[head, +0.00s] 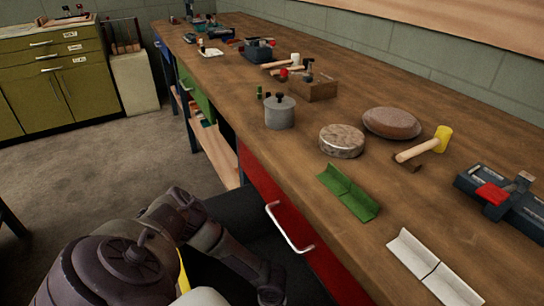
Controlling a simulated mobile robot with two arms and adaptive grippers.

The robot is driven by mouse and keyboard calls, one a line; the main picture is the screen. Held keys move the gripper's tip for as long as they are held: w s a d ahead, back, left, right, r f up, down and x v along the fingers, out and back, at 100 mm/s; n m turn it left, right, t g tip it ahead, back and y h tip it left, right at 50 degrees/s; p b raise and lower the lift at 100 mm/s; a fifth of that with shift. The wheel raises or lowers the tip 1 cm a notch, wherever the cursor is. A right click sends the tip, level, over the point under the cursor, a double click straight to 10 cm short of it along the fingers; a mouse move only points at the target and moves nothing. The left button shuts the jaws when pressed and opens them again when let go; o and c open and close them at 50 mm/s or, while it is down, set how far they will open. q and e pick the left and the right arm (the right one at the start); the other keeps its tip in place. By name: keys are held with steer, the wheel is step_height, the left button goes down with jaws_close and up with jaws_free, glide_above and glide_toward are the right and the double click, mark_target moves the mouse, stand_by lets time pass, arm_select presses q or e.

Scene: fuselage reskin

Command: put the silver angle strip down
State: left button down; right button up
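The silver angle strip (432,268) lies on the wooden workbench (345,228) at the lower right of the head view, near the front edge. It is a pale L-shaped strip with a dark line across its middle. No gripper shows touching it. A similar green angle strip (348,190) lies on the bench further back. My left arm comes in at the lower left, bent below the bench level, and runs down to the bottom edge, where I see no fingers. My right arm and gripper are outside the view.
Near the strips are a yellow-headed mallet (425,147), a round tin (342,141), a brown oval disc (391,123), a grey pot (280,113) and a dark vise with a red part (502,195). A red drawer (262,195) with a handle fronts the bench. Bench space around the silver strip is bare.

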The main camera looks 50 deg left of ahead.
arm_select(q)
steer(key=c, duration=1.3)
jaws_free()
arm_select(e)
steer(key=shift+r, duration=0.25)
arm_select(q)
steer(key=shift+r, duration=0.1)
steer(key=shift+r+p, duration=2)
steer(key=shift+r, duration=3.95)
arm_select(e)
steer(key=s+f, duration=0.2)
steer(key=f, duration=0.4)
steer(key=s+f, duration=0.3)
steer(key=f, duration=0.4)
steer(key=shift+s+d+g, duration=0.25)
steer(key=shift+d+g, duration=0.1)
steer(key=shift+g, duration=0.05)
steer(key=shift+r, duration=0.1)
